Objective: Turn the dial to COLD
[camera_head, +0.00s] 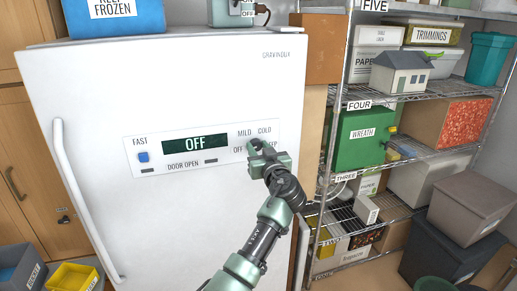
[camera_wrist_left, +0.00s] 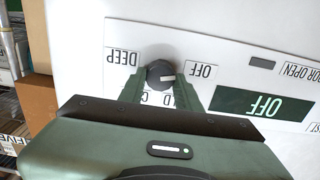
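The dial (camera_wrist_left: 160,73) is a small dark round knob with a pale pointer mark, on the white freezer's control panel. In the left wrist view, which is upside down, the mark points toward the OFF label (camera_wrist_left: 202,71). DEEP lies on the other side; the COLD label (camera_wrist_left: 158,99) is partly covered by my fingers. My left gripper (camera_wrist_left: 160,82) has one green finger on each side of the dial, close against it. In the head view my left gripper (camera_head: 258,150) hides the dial. The display (camera_head: 195,144) reads OFF. My right gripper is not in view.
The white freezer (camera_head: 180,80) has a long handle (camera_head: 75,190) at its left. A wire shelf (camera_head: 420,90) with boxes and bins stands on the right. A blue KEEP FROZEN box (camera_head: 100,15) sits on top.

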